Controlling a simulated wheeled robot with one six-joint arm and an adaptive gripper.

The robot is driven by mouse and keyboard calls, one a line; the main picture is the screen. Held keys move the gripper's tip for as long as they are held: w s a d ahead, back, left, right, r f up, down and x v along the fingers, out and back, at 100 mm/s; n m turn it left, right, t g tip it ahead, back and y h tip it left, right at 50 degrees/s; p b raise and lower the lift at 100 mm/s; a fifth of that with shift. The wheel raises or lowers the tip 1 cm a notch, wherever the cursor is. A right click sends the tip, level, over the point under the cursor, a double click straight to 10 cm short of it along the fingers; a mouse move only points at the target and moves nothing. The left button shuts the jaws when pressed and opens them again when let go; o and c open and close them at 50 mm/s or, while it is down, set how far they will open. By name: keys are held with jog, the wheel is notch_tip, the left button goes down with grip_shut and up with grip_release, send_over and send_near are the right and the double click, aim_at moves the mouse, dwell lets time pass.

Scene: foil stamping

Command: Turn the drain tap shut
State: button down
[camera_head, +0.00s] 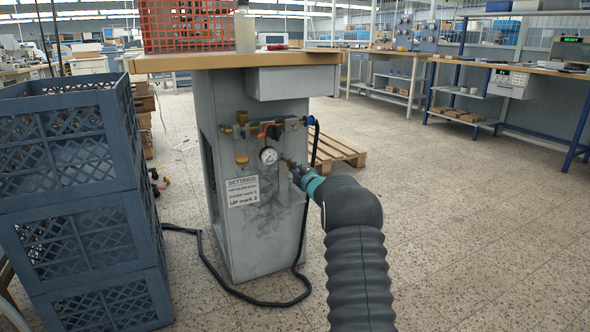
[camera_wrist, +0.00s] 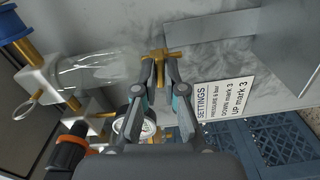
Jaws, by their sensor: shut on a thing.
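The drain tap (camera_wrist: 158,53) is a small brass T-shaped piece at the end of a clear bowl (camera_wrist: 85,72) in the wrist view. My gripper (camera_wrist: 158,66) has its two fingers closed around the tap's stem, with part of the brass showing past the fingertips. In the head view my gripper (camera_head: 298,173) reaches the right side of the grey pedestal's front panel, and it hides the tap there. The tap's exact turn angle is hard to read.
A round pressure gauge (camera_head: 268,155) and orange knob (camera_head: 270,131) sit left of my gripper. A settings card (camera_head: 242,191) is lower on the panel. Blue crates (camera_head: 75,200) are stacked at left. A black hose (camera_head: 250,300) lies on the floor. Floor at right is clear.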

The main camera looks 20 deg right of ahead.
jog(key=shift+m+p, duration=3.6)
jog(key=shift+m, duration=4.4)
jog(key=c, duration=1.3)
grip_release()
jog(key=shift+o, duration=0.2)
